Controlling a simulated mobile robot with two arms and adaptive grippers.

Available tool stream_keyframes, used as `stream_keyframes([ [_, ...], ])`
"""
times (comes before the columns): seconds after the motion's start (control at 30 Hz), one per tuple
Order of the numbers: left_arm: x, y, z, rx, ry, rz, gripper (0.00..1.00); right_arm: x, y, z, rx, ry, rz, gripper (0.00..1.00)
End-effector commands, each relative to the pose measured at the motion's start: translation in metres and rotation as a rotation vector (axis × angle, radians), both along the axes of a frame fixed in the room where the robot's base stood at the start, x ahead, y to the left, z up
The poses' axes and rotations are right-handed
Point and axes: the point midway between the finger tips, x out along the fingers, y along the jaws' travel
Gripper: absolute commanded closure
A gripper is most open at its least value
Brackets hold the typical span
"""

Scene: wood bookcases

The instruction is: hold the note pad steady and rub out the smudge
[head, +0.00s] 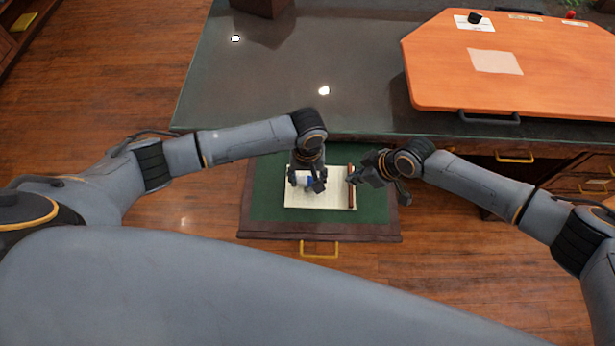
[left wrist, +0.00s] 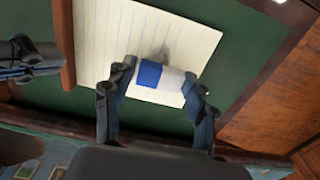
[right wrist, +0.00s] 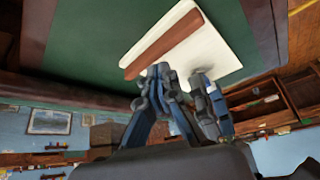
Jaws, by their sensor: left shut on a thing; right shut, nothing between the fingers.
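The lined cream note pad (head: 325,201) with a brown binding strip (head: 352,192) lies on the green bottom of an open drawer. My left gripper (head: 307,182) is over the pad, shut on a blue and white eraser (left wrist: 158,82). A grey smudge (left wrist: 163,52) shows on the paper just beside the eraser in the left wrist view; the eraser partly covers that area. My right gripper (head: 364,178) is shut and empty beside the pad's binding edge. In the right wrist view its fingertips (right wrist: 182,80) are close to the binding; I cannot tell whether they touch it.
The open drawer (head: 243,213) has a dark wood rim and a yellow handle (head: 319,249) at its front. The dark desk top (head: 270,85) lies behind it. An orange board (head: 510,70) with papers stands at the back right. Wood floor surrounds the drawer.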

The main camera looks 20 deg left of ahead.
Motion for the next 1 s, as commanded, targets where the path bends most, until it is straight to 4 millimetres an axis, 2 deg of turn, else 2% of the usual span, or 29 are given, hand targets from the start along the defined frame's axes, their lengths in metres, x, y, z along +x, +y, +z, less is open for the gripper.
stream_keyframes([
  [0.47, 0.0, 0.0, -0.01, 0.0, 0.0, 0.0, 0.7, 0.0, 0.0, -0.012, 0.0, 0.001, 0.0, 1.0],
  [1.0, 0.0, 0.0, -0.011, 0.0, 0.0, 0.0, 0.7, -0.001, 0.0, -0.015, -0.002, 0.002, 0.0, 1.0],
])
